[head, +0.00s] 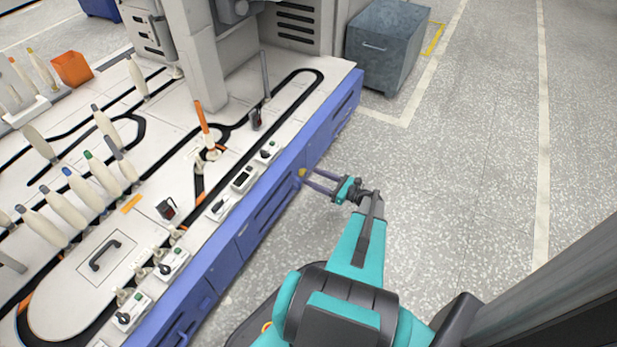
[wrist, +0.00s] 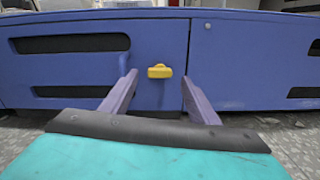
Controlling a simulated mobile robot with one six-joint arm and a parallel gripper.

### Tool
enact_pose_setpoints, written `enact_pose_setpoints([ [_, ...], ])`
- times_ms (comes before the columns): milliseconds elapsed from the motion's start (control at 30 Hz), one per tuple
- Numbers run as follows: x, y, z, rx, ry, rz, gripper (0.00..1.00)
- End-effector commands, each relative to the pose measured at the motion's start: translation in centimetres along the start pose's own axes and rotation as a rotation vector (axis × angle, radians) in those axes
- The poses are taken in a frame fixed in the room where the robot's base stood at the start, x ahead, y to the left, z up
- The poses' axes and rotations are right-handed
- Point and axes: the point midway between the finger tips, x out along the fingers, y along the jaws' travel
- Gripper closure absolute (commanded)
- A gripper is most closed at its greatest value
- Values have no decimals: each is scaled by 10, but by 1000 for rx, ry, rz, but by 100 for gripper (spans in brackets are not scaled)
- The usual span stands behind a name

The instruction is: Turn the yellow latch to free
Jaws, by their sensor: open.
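The yellow latch (wrist: 160,71) is on the blue cabinet front, beside the vertical seam between two panels. It lies horizontal in the wrist view. In the head view the latch (head: 302,173) shows small, at the tips of my gripper. My gripper (wrist: 156,80) is open, with one finger to the left of the latch and one to the right. The fingers point at the panel and the latch shows between them. I cannot tell how far the fingertips are from the panel. My gripper (head: 308,177) also shows in the head view.
A blue handle (wrist: 122,90) stands out from the panel near my left finger. The machine top (head: 100,270) carries bobbins and small control boxes above the blue front (head: 250,225). A grey metal cabinet (head: 385,50) stands beyond. The floor (head: 470,160) to the right is clear.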

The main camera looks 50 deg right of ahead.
Motion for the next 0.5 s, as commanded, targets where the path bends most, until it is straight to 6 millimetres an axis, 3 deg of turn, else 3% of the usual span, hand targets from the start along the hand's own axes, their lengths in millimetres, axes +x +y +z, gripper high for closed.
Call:
enact_pose_setpoints([
  [200,24,0,-1,0,0,0,45],
  [500,36,-1,0,1,-1,-2,45],
])
